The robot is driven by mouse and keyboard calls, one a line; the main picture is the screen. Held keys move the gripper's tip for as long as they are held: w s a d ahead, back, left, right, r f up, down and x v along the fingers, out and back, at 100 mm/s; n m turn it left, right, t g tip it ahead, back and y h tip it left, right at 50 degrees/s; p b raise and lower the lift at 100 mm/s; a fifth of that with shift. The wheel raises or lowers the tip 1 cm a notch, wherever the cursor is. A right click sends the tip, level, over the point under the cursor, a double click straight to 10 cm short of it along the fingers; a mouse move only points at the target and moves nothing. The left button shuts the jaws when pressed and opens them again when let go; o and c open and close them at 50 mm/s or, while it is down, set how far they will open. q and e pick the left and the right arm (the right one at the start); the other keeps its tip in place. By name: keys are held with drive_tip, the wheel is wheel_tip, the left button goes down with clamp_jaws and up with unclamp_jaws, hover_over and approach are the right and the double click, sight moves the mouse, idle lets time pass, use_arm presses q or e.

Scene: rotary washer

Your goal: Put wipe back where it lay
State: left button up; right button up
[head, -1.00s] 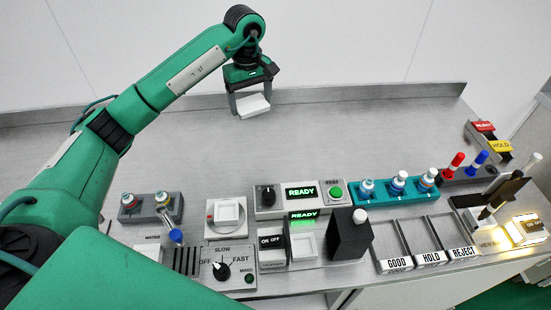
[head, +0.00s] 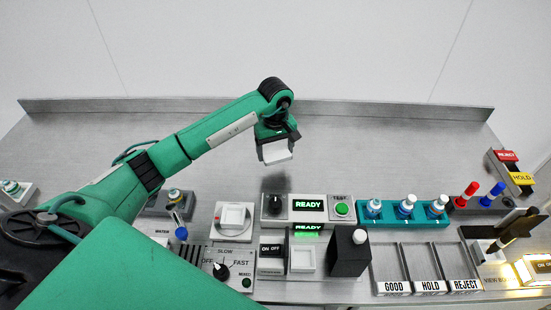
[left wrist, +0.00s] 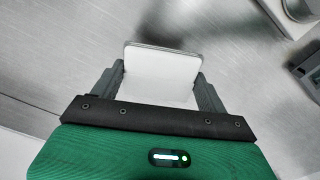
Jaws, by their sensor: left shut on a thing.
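My left gripper (head: 277,148) is shut on the wipe (head: 277,153), a small white block-like piece. It holds the wipe in the air above the back part of the bench, behind the dark knob and the READY panel. In the left wrist view the wipe (left wrist: 160,75) sits between the two grey fingers, with its far edge sticking out beyond them. Bare metal shows beyond it. My right gripper is not in view.
A teal rack (head: 385,220) with several vials stands right of the panel. A black block (head: 350,255) stands in front. The back of the bench (head: 370,150) is clear.

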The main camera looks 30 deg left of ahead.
sight(275, 169)
use_arm(q)
drive_tip(key=shift+f, duration=0.75)
wheel_tip(275, 169, down, 4)
drive_tip(key=shift+f+p, duration=0.2)
drive_tip(key=shift+p, duration=0.4)
drive_tip(key=shift+f, duration=0.1)
drive_tip(key=o, duration=1)
drive_tip(key=shift+o, duration=0.2)
